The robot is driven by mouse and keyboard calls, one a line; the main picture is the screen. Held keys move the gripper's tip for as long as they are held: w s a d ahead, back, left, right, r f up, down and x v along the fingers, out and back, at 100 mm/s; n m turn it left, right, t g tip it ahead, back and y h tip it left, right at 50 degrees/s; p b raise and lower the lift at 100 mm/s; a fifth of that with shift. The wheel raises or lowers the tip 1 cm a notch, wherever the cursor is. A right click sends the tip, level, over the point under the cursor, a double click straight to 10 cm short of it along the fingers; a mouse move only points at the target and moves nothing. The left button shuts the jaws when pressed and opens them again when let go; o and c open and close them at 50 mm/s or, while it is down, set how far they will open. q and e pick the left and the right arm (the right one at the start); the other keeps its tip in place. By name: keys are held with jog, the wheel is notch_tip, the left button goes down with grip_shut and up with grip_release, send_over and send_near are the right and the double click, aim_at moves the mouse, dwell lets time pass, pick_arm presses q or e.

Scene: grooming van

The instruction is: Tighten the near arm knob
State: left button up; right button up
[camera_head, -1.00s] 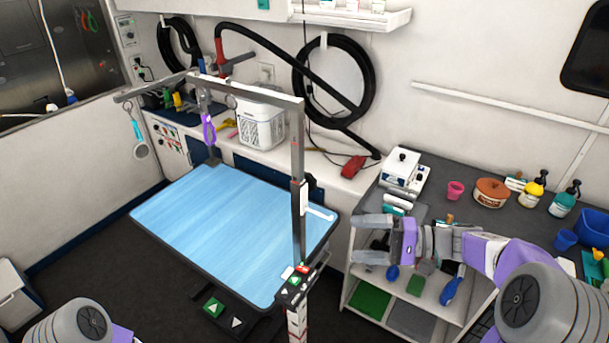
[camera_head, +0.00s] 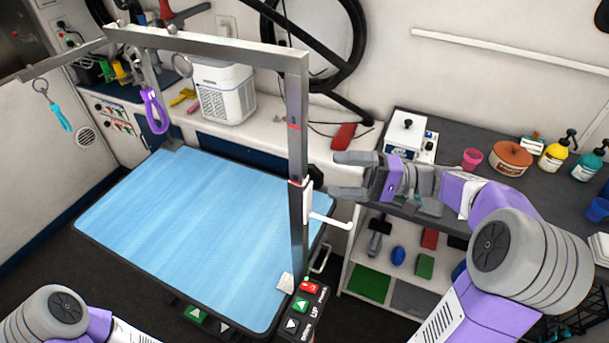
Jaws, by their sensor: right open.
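The steel grooming-arm post (camera_head: 297,130) stands at the near right edge of the blue grooming table (camera_head: 200,225). A white clamp (camera_head: 308,203) with a bent white handle (camera_head: 332,223) sits on the post; this looks like the near arm knob. How tight it is cannot be told. My right gripper (camera_head: 340,175) is open and empty, fingers pointing left at the post. In the picture it is just right of the post and above the white handle, apart from both. My left arm shows at the bottom left; its gripper is outside the view.
A purple loop (camera_head: 154,110) and a teal tool (camera_head: 55,110) hang from the overhead bar (camera_head: 200,45). A control box (camera_head: 303,310) is at the post's foot. Right stands a counter with a white device (camera_head: 405,135), a pink cup (camera_head: 472,159) and bottles, above shelves (camera_head: 400,290).

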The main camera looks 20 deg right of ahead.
aim_at(310, 174)
jog(key=x, duration=0.7)
jog(key=shift+s+a+r, duration=0.1)
jog(key=shift+a, duration=0.05)
jog(key=c, duration=1)
jog(key=shift+o, duration=0.2)
jog(key=shift+r+h+p, duration=0.2)
jog(key=shift+h+p, duration=0.2)
jog(key=shift+p, duration=0.3)
jog(key=m+g+h+p, duration=0.1)
jog(key=g+h+p, duration=0.2)
jog(key=p, duration=0.8)
jog(key=m+g+h+p, duration=0.2)
jog(key=g+h+p, duration=0.2)
jog(key=p, duration=0.7)
jog(key=shift+r+m+h+p, duration=0.1)
jog(key=shift+m+h+p, duration=0.2)
jog(key=shift+h, duration=0.6)
jog(key=shift+f+g+h+p, duration=0.25)
jog(key=shift+g+h+p, duration=0.15)
jog(key=shift+p, duration=0.6)
